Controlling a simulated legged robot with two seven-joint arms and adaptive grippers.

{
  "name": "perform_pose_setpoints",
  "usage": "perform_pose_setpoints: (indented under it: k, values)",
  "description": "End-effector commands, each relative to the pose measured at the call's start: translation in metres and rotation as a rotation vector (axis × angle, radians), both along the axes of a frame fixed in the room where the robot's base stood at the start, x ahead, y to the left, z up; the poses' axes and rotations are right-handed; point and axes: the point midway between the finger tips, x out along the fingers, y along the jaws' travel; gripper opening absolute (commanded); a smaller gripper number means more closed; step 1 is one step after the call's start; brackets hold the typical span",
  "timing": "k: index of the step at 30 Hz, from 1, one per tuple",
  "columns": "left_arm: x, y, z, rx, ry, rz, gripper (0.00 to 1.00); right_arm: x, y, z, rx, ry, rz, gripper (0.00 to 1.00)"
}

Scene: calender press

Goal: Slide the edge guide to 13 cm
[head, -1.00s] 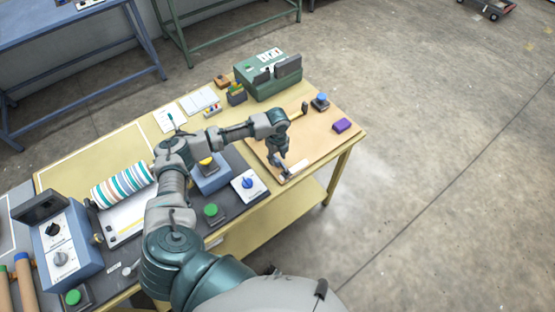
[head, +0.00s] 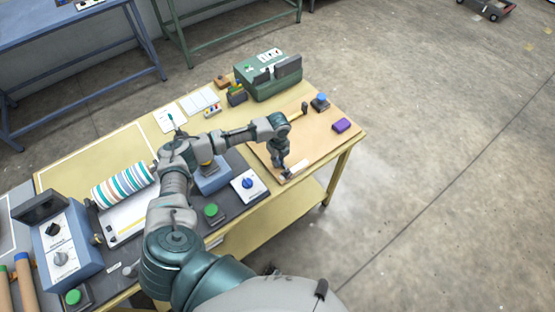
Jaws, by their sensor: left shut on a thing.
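The edge guide looks like a small pale bar (head: 299,168) at the front edge of the tan board (head: 318,146), on the right part of the yellow table. My left arm reaches across the table from the left, and my left gripper (head: 283,170) points down at the left end of this bar. The gripper is shut on the edge guide; its fingertips are small and partly hide the grip. Any scale marks are too small to read. My right gripper is not in view.
A green machine (head: 270,78) stands behind the board. A blue-topped knob (head: 320,102) and a purple block (head: 341,125) are at the board's right side. The board's middle is mostly clear.

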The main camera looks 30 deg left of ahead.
Motion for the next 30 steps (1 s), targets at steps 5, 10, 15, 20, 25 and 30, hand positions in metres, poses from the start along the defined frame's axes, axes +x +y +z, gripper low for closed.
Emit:
perform_pose_setpoints:
  k: [5, 10, 15, 20, 25, 30]
  values:
    - [0.016, -0.006, 0.002, 0.0, -0.001, 0.003, 0.0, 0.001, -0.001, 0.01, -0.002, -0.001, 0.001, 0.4]
    - [0.016, -0.006, 0.001, 0.001, -0.002, 0.002, 0.0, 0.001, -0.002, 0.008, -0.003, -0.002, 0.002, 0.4]
    - [0.016, -0.006, 0.001, 0.001, -0.003, 0.002, 0.43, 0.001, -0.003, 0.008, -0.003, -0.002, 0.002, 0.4]
    - [0.016, -0.006, 0.001, 0.001, -0.001, 0.002, 0.44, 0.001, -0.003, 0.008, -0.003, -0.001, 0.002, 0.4]
    - [0.016, -0.006, 0.002, 0.0, -0.002, 0.001, 0.44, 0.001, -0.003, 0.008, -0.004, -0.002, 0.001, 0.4]
    - [0.017, -0.006, 0.024, -0.001, -0.005, 0.002, 0.44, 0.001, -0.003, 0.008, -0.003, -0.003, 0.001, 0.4]
